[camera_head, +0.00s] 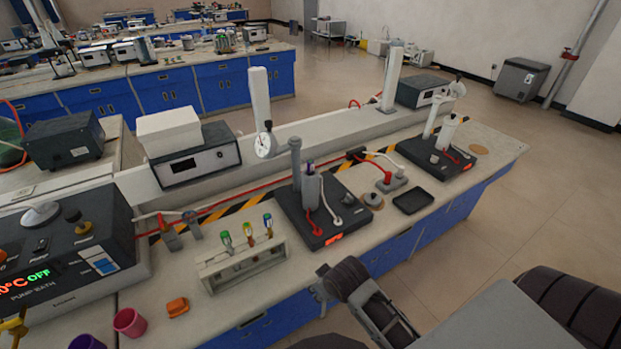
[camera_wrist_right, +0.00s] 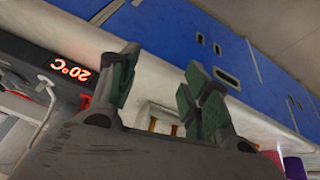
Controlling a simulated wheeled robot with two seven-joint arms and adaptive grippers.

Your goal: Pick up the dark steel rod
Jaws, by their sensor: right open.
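I cannot single out the dark steel rod with certainty. A grey upright post (camera_head: 296,165) stands on a black base unit (camera_head: 325,222) on the bench, beside a paler cylinder (camera_head: 310,188). My right gripper (camera_head: 322,289) is low at the front edge of the bench, below and in front of that unit. In the right wrist view its two green-padded fingers (camera_wrist_right: 160,88) are apart with nothing between them. My left gripper is not in view.
A rack with several colored-top vials (camera_head: 245,262) stands left of the black unit. An orange block (camera_head: 177,307) and a pink cup (camera_head: 129,322) lie farther left. A black tray (camera_head: 413,201) is to the right. The bench front has blue cabinets (camera_wrist_right: 215,45).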

